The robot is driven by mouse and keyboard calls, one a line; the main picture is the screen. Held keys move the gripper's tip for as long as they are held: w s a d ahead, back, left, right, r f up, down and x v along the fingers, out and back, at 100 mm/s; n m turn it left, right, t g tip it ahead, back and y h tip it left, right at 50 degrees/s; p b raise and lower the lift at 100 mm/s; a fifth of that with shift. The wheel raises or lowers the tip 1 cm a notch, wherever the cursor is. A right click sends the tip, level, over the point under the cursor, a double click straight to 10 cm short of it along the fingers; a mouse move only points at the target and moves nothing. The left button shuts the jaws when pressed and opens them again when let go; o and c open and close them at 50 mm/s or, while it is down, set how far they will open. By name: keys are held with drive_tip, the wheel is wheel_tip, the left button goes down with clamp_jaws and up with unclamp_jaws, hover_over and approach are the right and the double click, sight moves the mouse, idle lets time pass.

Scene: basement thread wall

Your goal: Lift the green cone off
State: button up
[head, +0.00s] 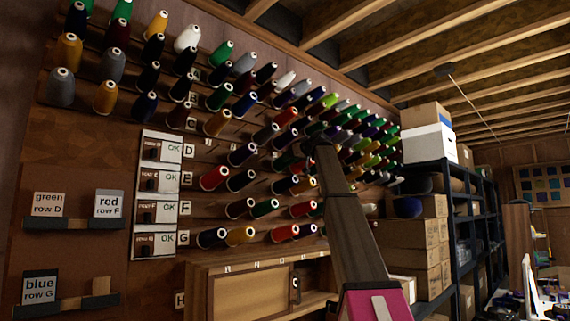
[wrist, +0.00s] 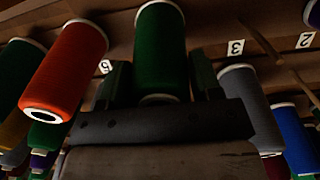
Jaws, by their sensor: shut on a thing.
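A green cone of thread (wrist: 160,50) stands in the middle of the wrist view, with its lower end between the two dark fingers of my gripper (wrist: 156,88). My gripper is shut on it. The cone is close to the wooden wall; whether it is still on its peg is hidden. In the head view, my gripper (head: 318,143) is up among the cones on the thread wall (head: 90,150), at the far end of my raised arm. I cannot pick out the held cone there.
In the wrist view, a red-orange cone (wrist: 68,68) is close on the left and a grey cone (wrist: 247,100) close on the right. A bare peg (wrist: 262,45) sticks out near the tag 3 (wrist: 235,47). Dark shelving with boxes (head: 450,215) stands at the right.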

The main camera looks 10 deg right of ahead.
drive_tip(key=v, duration=1.1)
drive_tip(key=shift+s, duration=0.15)
idle(0.6)
drive_tip(key=shift+d+f, duration=0.1)
drive_tip(key=s+d+r, duration=0.2)
drive_tip(key=s, duration=0.1)
drive_tip(key=shift+r, duration=0.35)
drive_tip(key=shift+d, duration=0.1)
